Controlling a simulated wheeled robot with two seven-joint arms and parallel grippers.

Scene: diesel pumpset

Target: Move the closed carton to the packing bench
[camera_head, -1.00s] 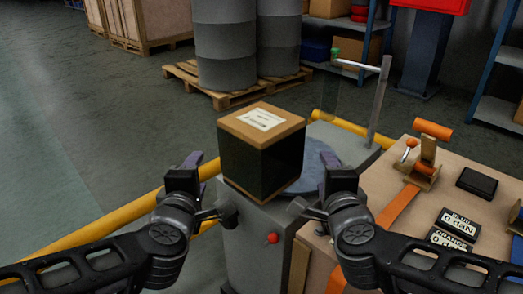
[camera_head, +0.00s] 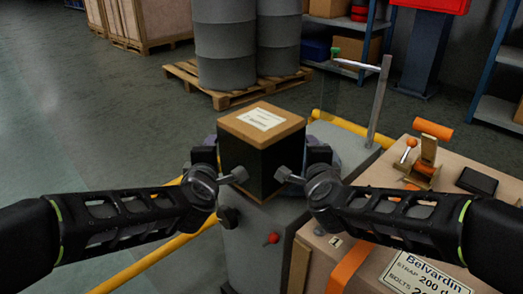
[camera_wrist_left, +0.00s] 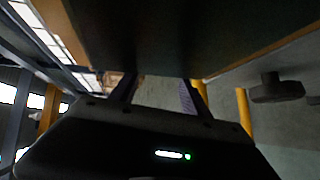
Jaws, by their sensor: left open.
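The closed carton (camera_head: 262,122) has a brown top with a white label and dark sides. It rests on a grey machine stand (camera_head: 255,235). My left gripper (camera_head: 207,154) is open, close against the carton's left side. In the left wrist view the carton is the large dark face (camera_wrist_left: 170,35) above the two spread fingers (camera_wrist_left: 155,92). My right gripper (camera_head: 318,155) is at the carton's right side, with its fingers mostly hidden, so its jaws cannot be read. I cannot tell which surface is the packing bench.
At right a tan wooden surface (camera_head: 380,176) carries an orange-handled strapping tool (camera_head: 428,150), a black block (camera_head: 477,181) and a Belvardin label (camera_head: 425,272). Yellow rails (camera_head: 150,262) edge the stand. A thin post (camera_head: 380,100) rises behind it. Grey drums (camera_head: 225,45) stand on a pallet beyond.

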